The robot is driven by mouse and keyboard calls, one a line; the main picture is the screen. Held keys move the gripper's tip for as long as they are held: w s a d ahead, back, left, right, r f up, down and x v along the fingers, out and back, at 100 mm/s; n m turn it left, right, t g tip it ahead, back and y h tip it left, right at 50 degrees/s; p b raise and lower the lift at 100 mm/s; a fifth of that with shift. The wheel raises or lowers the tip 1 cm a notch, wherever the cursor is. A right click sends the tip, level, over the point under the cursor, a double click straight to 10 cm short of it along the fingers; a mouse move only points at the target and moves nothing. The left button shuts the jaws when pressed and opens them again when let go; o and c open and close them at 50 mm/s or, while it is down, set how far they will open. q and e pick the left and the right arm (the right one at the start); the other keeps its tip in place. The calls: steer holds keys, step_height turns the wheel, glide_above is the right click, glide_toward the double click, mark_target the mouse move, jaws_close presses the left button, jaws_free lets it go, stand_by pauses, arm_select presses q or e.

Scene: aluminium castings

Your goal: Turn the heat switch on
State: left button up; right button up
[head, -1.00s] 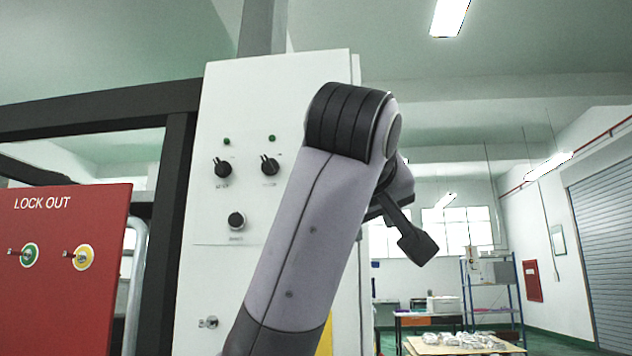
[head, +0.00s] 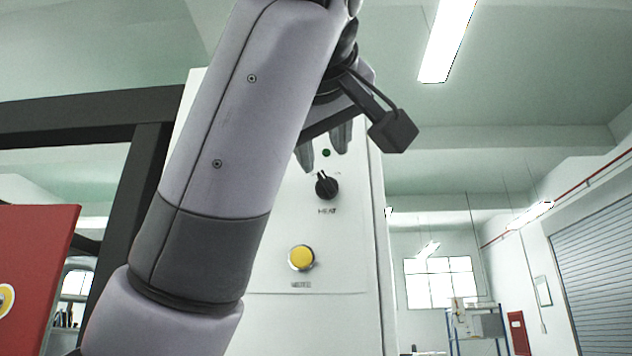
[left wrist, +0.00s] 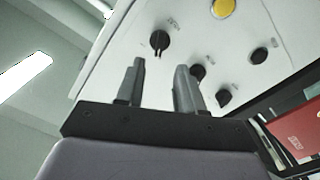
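The heat switch (head: 327,186) is a black rotary knob on a white panel (head: 345,240), with the label HEAT under it. A small green lamp (head: 326,153) sits just above it. My left gripper (head: 323,148) is just above the knob in the head view, its two grey fingers apart with nothing between them. In the left wrist view the open fingers (left wrist: 158,84) point at the panel. The heat knob (left wrist: 159,42) shows beyond the fingertips there, roughly in line with the gap and not touched. My right gripper is not in view.
A yellow button (head: 301,258) is below the heat knob. Other black knobs (left wrist: 198,72) show in the left wrist view, near the right finger. A red lock-out board (head: 35,270) and dark frame (head: 140,190) stand at the left. Right of the panel is open.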

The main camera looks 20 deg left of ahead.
mark_target(325, 179)
arm_select(q)
steer(key=p+x, duration=0.2)
steer(key=x, duration=0.4)
steer(key=shift+w, duration=0.1)
steer(key=shift+w+a, duration=0.1)
steer(key=shift+w, duration=0.3)
jaws_close()
